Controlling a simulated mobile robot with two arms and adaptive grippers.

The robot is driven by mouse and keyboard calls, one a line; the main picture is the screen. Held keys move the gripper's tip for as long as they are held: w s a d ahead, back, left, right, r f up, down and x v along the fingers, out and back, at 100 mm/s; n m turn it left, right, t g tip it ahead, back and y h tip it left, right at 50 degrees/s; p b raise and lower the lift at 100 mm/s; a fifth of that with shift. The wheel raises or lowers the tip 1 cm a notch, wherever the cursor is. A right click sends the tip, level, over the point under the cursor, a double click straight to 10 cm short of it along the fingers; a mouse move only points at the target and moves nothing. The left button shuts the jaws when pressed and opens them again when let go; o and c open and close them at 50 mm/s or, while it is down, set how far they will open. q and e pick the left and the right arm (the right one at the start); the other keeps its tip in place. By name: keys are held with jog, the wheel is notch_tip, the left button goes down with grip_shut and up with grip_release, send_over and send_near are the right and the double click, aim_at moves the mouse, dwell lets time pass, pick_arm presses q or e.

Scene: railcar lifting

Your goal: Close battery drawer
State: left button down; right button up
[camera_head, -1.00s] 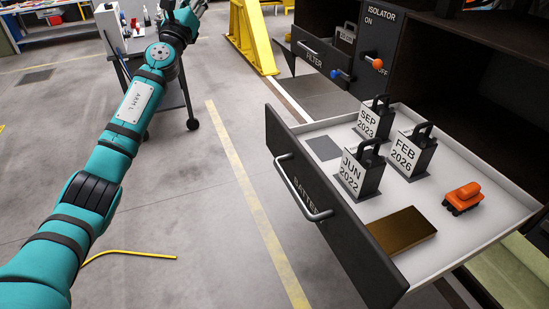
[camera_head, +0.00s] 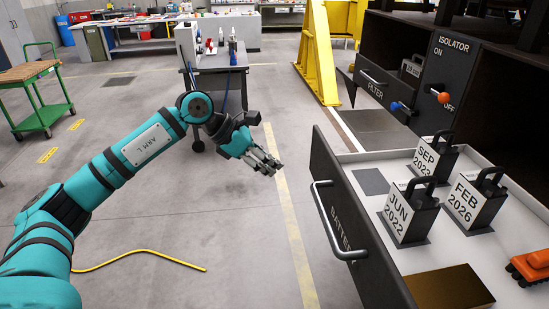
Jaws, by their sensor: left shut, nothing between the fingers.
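My left gripper (camera_head: 275,168) is shut and empty, in the air left of the drawer front, apart from the handle. My right gripper is not in view.
Beyond the drawer are the filter drawer (camera_head: 377,90), partly open, and the isolator panel (camera_head: 440,85) with an orange knob (camera_head: 444,97). A yellow stand (camera_head: 318,60), a small table (camera_head: 215,62) and a green cart (camera_head: 40,95) stand farther back. Floor left of the drawer is mostly clear.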

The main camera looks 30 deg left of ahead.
aim_at(319, 185)
pick_arm(q)
jog(key=w+d+f+p, duration=0.1)
jog(key=d, duration=0.1)
jog(key=w+d+f+p, duration=0.2)
jog(key=d, duration=0.1)
jog(key=w+d+f+p, duration=0.1)
jog(key=w+d, duration=0.1)
jog(key=shift+d+f, duration=0.2)
jog(key=shift+f, duration=0.15)
